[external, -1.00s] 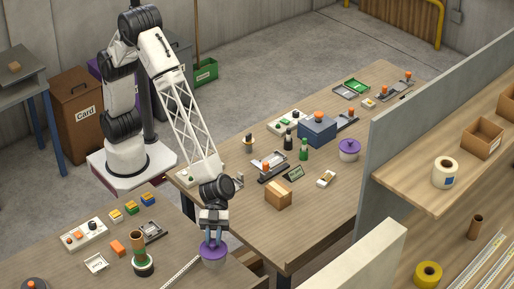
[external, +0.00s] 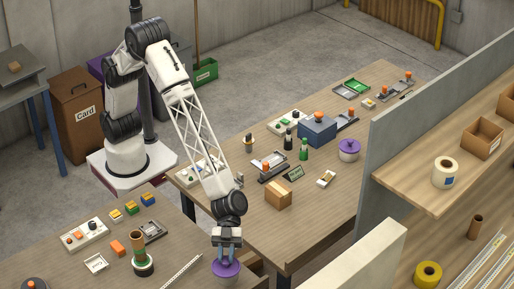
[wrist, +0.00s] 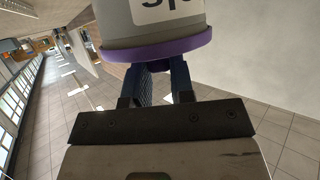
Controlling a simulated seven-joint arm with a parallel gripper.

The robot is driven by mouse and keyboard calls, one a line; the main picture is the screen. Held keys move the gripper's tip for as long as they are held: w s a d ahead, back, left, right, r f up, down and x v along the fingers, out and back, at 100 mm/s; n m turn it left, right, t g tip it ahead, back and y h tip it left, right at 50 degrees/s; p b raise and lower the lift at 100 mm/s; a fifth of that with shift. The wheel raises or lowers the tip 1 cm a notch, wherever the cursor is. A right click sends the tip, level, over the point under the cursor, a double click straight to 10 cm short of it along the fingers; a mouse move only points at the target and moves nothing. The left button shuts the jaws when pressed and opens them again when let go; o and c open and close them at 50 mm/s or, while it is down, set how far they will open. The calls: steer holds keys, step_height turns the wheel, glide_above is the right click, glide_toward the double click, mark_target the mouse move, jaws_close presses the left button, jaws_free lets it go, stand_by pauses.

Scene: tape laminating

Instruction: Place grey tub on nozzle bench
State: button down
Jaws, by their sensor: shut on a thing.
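A grey tub (external: 222,281) with a purple lid hangs upright under my gripper (external: 226,257) in the external view. The blue fingers are shut on the top of its lid. In the wrist view the tub (wrist: 150,24) fills the top, with a partly cut-off white label and a purple rim, between the fingers (wrist: 163,80). It appears over the right end of the near-left bench (external: 60,215); whether it touches is unclear. A similar tub with a purple lid (external: 348,147) stands on the middle bench (external: 330,200).
Near my gripper lie a metal ruler (external: 183,272) and a dark round base with a brown and green roll (external: 141,262). A cardboard box (external: 278,194) sits on the middle bench. A grey partition (external: 385,170) bounds that bench on the right.

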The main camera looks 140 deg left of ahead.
mark_target(227, 256)
steer(key=shift+f, duration=1.75)
steer(key=shift+f, duration=0.1)
steer(key=c, duration=1)
jaws_free()
steer(key=shift+s+a, duration=0.1)
steer(key=shift+v, duration=5.95)
steer(key=shift+r, duration=0.2)
